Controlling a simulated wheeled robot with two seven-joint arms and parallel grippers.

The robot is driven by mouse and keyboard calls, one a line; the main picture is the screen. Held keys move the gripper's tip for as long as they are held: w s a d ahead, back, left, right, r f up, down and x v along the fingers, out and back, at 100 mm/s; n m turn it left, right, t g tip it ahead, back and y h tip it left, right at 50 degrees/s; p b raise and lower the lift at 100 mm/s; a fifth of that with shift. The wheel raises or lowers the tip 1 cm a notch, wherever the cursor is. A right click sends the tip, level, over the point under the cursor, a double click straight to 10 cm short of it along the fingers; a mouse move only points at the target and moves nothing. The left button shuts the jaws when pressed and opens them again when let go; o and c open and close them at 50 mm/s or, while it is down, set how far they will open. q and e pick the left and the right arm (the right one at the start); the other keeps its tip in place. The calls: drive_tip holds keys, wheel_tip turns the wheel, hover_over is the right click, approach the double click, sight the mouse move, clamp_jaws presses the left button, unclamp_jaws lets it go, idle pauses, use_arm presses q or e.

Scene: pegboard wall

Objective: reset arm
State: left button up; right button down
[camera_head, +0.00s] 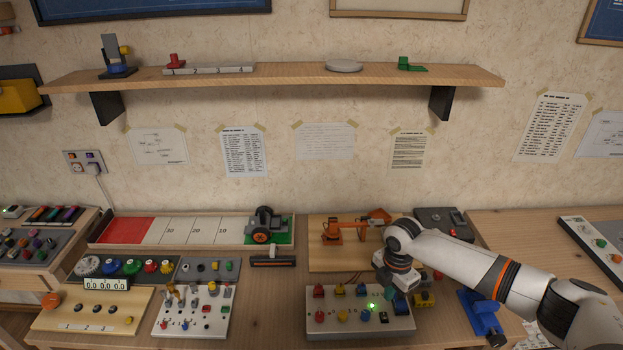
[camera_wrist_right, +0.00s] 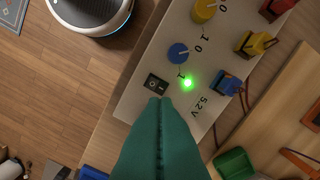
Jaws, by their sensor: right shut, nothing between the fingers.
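My right gripper (camera_head: 393,292) is over the right part of a white control box (camera_head: 345,328) in the head view. Its teal fingers (camera_wrist_right: 165,103) are shut and empty in the wrist view, with the tips beside a black rocker switch (camera_wrist_right: 156,84). I cannot tell whether they touch it. A lit green light (camera_wrist_right: 187,83) and a blue knob (camera_wrist_right: 177,53) are close by on the box (camera_wrist_right: 140,105). A small orange model arm (camera_head: 345,229) stands on a wooden board (camera_head: 325,261) behind the box. My left gripper is not in view.
Red, yellow and blue plugs stand on the box. A blue clamp-like object (camera_head: 482,315) is at the right table edge. A dark grey box (camera_head: 440,222) is behind my right arm. Other switch panels (camera_head: 205,328) fill the left. A shelf (camera_head: 290,80) hangs above.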

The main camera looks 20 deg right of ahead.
drive_tip(key=s+a+f+m+t+y, duration=0.15)
drive_tip(key=s+a+m, duration=0.25)
drive_tip(key=s+a, duration=0.5)
drive_tip(key=s+a+f+m+y, duration=0.1)
drive_tip(key=s+a+f+m, duration=0.15)
drive_tip(key=s+a, duration=0.65)
drive_tip(key=s+d+r+m+t+h, duration=0.2)
drive_tip(key=s+d+r+m, duration=0.4)
drive_tip(key=s+m, duration=0.5)
wheel_tip(320, 180, down, 28)
drive_tip(key=m+g, duration=0.1)
drive_tip(key=m, duration=0.1)
drive_tip(key=s+d+f+g+b, duration=0.1)
drive_tip(key=s+d+f, duration=0.2)
drive_tip(key=s+f, duration=1.2)
drive_tip(key=shift+s+f, duration=0.25)
drive_tip(key=shift+f, duration=0.2)
drive_tip(key=shift+n+g+h, duration=0.25)
